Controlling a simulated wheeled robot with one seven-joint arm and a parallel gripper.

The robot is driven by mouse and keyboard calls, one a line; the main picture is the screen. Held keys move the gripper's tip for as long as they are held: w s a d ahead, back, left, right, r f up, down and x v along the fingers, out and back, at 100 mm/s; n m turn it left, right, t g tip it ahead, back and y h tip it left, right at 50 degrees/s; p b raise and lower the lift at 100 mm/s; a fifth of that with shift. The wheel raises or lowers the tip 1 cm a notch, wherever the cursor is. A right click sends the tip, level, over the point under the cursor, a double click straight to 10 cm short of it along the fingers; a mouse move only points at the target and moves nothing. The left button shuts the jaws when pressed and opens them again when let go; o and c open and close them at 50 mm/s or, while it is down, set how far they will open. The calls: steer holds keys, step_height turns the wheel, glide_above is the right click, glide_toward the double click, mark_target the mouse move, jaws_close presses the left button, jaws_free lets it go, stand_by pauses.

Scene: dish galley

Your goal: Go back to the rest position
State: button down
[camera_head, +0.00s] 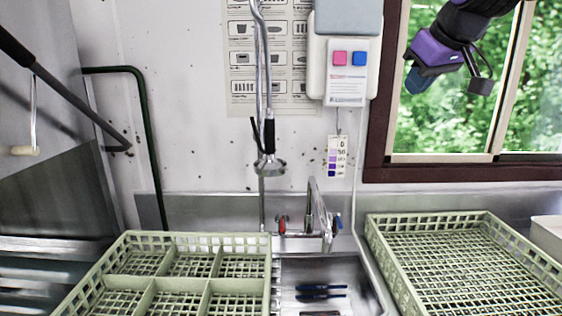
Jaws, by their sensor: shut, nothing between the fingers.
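My arm comes in at the top right in the head view, in front of the window. My gripper (418,80) is at its lower end, raised well above the racks and the sink. It is shut and holds nothing. Its fingers are small and dark in this view. The upper part of the arm is cut off by the top edge of the picture.
A divided green rack (190,240) stands at the lower left, and an open-grid green rack (455,255) at the right. Between them is a steel sink (365,285) with dark utensils (320,292), a tap (318,210) and a hanging spray head (269,165). A white container (547,236) sits far right.

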steer(key=s+d+f+m+g+h, duration=0.1)
steer(key=s+d+f+m, duration=0.1)
steer(key=s+f, duration=0.6)
steer(key=s+d+f+m+g, duration=0.1)
steer(key=s+f, duration=0.6)
steer(key=s, duration=0.9)
steer(key=shift+d+f+m+h, duration=0.35)
steer(key=shift+d+m+h, duration=0.05)
steer(key=shift+d+m, duration=0.5)
